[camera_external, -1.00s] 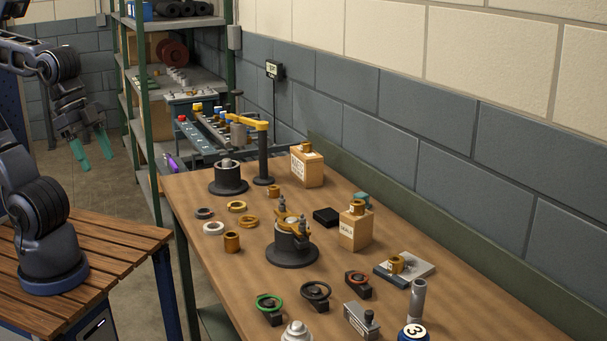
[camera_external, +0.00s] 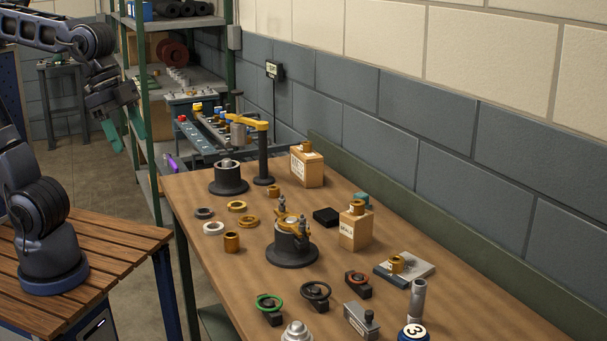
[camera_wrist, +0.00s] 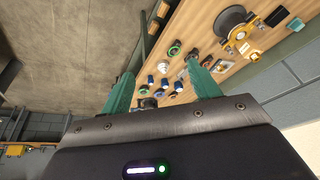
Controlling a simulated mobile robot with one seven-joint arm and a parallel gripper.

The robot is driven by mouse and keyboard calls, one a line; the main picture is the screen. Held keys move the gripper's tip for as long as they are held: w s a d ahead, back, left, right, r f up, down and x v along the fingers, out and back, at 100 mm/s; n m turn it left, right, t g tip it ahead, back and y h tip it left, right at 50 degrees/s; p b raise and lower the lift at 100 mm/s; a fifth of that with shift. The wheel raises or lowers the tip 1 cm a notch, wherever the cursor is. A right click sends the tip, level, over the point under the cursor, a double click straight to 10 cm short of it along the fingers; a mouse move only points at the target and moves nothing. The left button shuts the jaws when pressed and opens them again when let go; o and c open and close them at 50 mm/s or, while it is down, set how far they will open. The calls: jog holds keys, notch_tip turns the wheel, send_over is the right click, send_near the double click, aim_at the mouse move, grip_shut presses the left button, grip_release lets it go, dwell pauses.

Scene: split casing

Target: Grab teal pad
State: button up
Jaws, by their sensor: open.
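A small teal piece (camera_external: 362,198) shows in the external view, partly hidden behind a tan box with a brass ring on top. My gripper (camera_external: 130,143) hangs at the upper left, beyond the table's left edge and far from both. Its two teal fingers are apart and empty, as the wrist view (camera_wrist: 158,68) also shows.
A black clamp stand with a yellow clamp (camera_external: 291,246), a yellow-armed post (camera_external: 263,150), tan boxes (camera_external: 307,168) and several rings crowd the wooden table. A green shelf rack (camera_external: 148,100) stands close to my gripper. The wall (camera_external: 450,150) runs along the table's far side.

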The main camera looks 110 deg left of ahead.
jog(key=w+a+r+m+g, duration=0.1)
jog(key=w+a, duration=0.9)
jog(key=w, duration=0.3)
jog(key=w+a+m, duration=0.2)
jog(key=w+a, duration=0.7)
jog(key=w, duration=0.3)
jog(key=m+t+h, duration=0.1)
jog(key=m+h, duration=0.2)
send_over(361, 194)
jog(key=s+a, duration=0.3)
jog(key=s, duration=0.1)
notch_tip(361, 194, down, 28)
jog(key=x, duration=0.5)
jog(key=shift+w+d+f, duration=0.15)
jog(key=shift+d, duration=0.05)
jog(key=shift+x, duration=2.75)
jog(key=shift+w+d, duration=0.15)
jog(key=c, duration=0.9)
